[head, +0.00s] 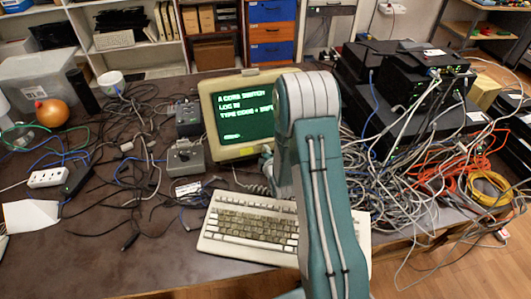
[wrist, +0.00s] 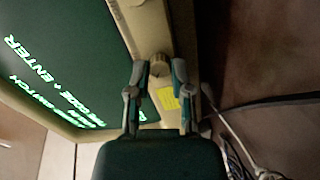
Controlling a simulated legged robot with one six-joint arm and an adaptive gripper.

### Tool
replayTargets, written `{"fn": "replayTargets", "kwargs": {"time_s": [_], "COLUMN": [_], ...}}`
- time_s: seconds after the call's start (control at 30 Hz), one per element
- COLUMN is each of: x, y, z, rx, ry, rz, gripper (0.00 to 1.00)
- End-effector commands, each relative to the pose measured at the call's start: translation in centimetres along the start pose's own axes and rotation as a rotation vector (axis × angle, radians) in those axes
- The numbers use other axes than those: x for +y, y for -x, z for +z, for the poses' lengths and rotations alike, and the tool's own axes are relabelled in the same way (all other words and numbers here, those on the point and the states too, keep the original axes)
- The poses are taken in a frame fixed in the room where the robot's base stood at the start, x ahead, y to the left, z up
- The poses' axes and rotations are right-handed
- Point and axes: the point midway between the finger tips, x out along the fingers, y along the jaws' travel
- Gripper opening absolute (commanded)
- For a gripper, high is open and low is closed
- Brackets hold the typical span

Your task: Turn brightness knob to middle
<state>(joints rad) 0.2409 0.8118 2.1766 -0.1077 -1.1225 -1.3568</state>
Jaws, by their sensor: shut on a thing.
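An old beige monitor (head: 252,83) stands on the table with green text lit on its dark screen. In the wrist view, a small round tan knob (wrist: 159,66) sits on the monitor's beige front frame (wrist: 152,28). My gripper (wrist: 160,70) has one finger on each side of this knob and is shut on it. The knob's pointer or marking cannot be made out. In the head view my gripper (head: 266,160) is at the monitor's lower right, partly behind my arm, and the knob is hidden.
A yellow sticker (wrist: 168,97) is close by the knob. A beige keyboard (head: 247,228) lies in front of the monitor. Grey boxes (head: 185,157) and tangled cables stand left; black network devices (head: 405,90) and more cables crowd the right. The table's front left is fairly clear.

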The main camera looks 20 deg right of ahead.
Motion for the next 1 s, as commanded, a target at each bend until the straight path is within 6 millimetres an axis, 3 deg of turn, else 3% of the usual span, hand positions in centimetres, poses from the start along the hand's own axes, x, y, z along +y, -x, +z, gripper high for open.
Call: {"fn": "replayTargets", "kwargs": {"time_s": [0.6, 1.0], "x": [-0.47, -0.61], "y": [0.09, 0.13], "z": [0.17, 0.18], "rx": [-0.008, -0.011], "ry": [-0.582, -0.873], "rz": [-0.017, -0.021], "gripper": [0.00, 0.00]}}
